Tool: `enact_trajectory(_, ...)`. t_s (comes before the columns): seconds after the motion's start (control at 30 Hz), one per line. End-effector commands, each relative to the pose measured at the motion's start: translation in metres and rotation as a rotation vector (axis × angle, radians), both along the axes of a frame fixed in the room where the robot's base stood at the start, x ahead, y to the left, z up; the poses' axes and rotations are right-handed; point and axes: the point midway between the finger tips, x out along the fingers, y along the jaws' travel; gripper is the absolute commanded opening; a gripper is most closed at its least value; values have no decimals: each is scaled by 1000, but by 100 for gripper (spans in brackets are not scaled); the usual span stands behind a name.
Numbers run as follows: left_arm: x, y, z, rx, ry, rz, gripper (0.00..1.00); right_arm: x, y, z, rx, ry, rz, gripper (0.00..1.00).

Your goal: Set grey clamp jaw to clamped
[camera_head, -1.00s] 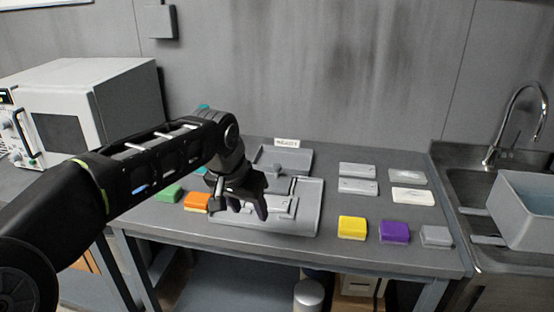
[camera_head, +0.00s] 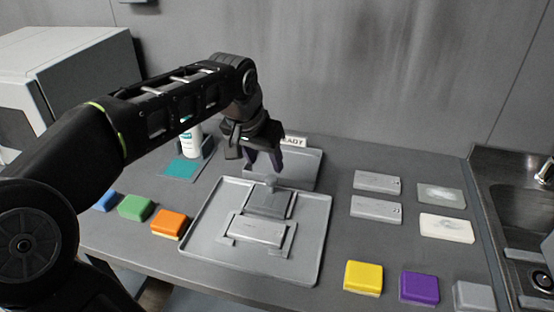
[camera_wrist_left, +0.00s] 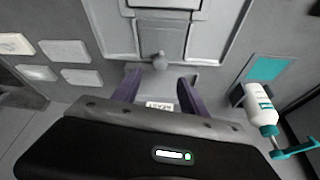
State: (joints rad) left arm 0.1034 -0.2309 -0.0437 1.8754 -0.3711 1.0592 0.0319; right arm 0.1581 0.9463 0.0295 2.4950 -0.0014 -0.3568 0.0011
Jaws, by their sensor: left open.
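The grey clamp jaw (camera_head: 268,203) is a flat block with a small upright knob (camera_head: 270,182) at its back edge. It sits in the grey tray (camera_head: 314,240), behind a light grey plate (camera_head: 257,231) with a gap too small to judge. My left gripper (camera_head: 262,160) is open and empty, above and behind the knob, fingers pointing down. In the left wrist view the knob (camera_wrist_left: 160,60) stands ahead of and roughly between the two fingertips (camera_wrist_left: 159,78), not gripped. The jaw (camera_wrist_left: 160,38) shows beyond it. My right gripper is not in view.
A READY sign (camera_head: 293,141) stands behind a raised grey panel (camera_head: 300,170) at the tray's back. A white bottle (camera_head: 192,138) stands left of the gripper. Grey plates (camera_head: 376,209) lie right; a sink is far right.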

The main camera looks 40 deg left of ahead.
Motion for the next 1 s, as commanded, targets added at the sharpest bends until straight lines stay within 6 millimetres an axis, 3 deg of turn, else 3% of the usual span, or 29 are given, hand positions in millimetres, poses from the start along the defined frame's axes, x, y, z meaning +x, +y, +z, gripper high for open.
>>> enact_trajectory(0.47,2,0,-7,0,2,0,50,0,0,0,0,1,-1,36)
enact_trajectory(1.0,28,4,-70,-1,1,1,50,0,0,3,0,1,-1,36)
